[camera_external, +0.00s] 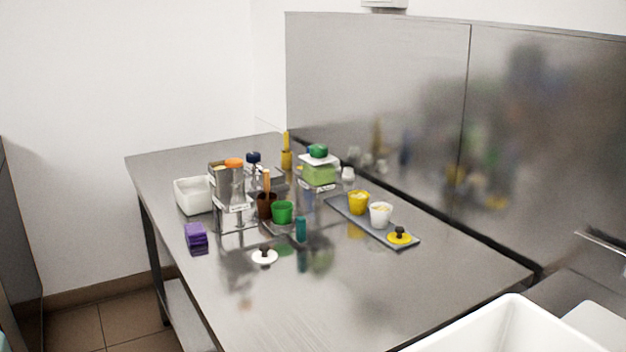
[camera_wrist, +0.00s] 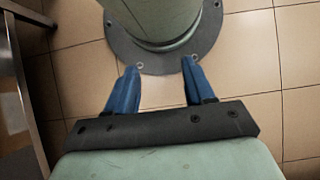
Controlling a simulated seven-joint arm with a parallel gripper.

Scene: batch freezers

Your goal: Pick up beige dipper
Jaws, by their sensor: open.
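A tan upright handle (camera_external: 267,181) stands in a dark brown cup (camera_external: 266,206) near the middle of the steel table in the external view. It is the closest match to the beige dipper, but its lower end is hidden and I cannot be sure. My gripper (camera_wrist: 159,68) shows only in the wrist view, with two blue fingers spread apart and nothing between them. It points down over the tiled floor, away from the tabletop objects.
The steel table (camera_external: 350,300) has a clear front. Near the brown cup are a green cup (camera_external: 282,212), a metal rack and a teal item (camera_external: 301,229). A grey tray (camera_external: 367,231) holds yellow and white cups. A steel panel (camera_external: 380,80) stands behind.

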